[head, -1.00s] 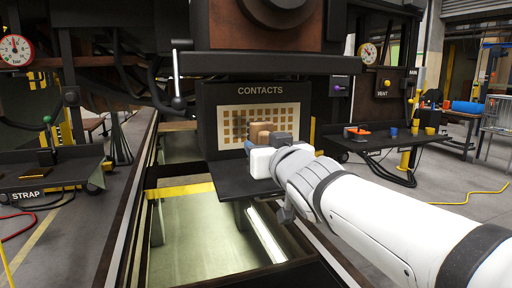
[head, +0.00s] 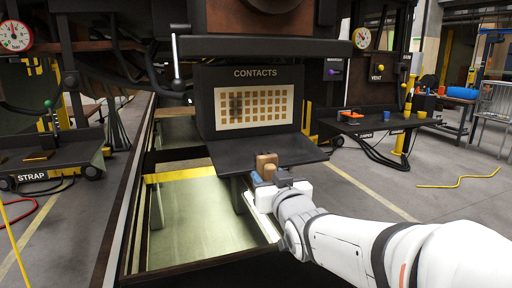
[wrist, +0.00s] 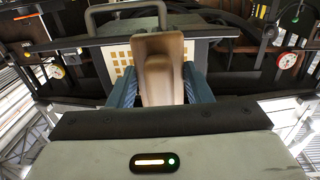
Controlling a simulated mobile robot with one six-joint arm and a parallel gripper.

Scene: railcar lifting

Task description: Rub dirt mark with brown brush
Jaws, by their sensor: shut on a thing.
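The brown brush (head: 266,163) is a tan-brown block held in my gripper (head: 263,179). It stands in front of the black shelf's front edge, below and apart from the contacts panel (head: 285,123). In the wrist view the brush (wrist: 158,68) fills the middle, between the two blue-grey fingers (wrist: 160,90), which are shut on it. The dirt mark (head: 236,106) is a dark smudge on the left part of the cream panel, over several brown squares. In the wrist view the brush covers part of the panel (wrist: 119,56), and I cannot make out the mark.
The black shelf (head: 225,155) juts out below the panel. A dark beam (head: 270,47) runs above it, with a hanging lever (head: 178,70) at its left. A pit with a yellow bar (head: 185,174) lies below. Side carts stand left (head: 60,165) and right (head: 375,125).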

